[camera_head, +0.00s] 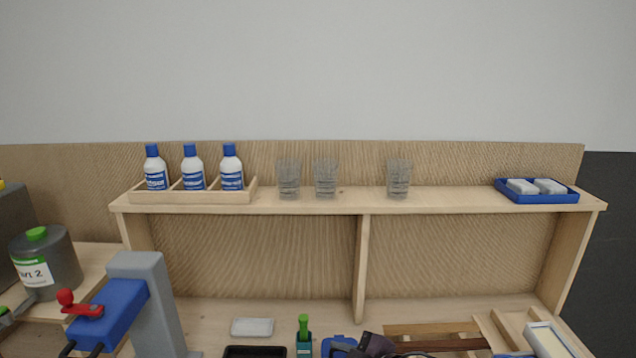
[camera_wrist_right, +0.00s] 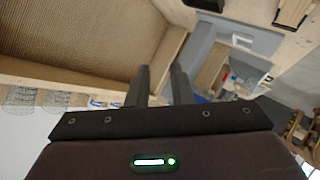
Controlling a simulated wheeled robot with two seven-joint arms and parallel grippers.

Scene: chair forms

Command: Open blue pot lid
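A blue round-edged thing (camera_head: 338,343), likely the blue pot's lid, shows at the bottom edge of the head view. It is mostly cut off and partly covered by a dark part of what looks like my right gripper (camera_head: 372,346). I cannot tell whether they touch. In the right wrist view, the two dark fingers of my right gripper (camera_wrist_right: 160,72) stand apart with an empty gap between them. No blue pot is clear in that view. My left gripper is not in view.
A wooden shelf (camera_head: 340,203) carries white bottles, glasses and a blue tray (camera_head: 538,198). A grey-blue device (camera_head: 150,300) stands left; wooden pieces lie right.

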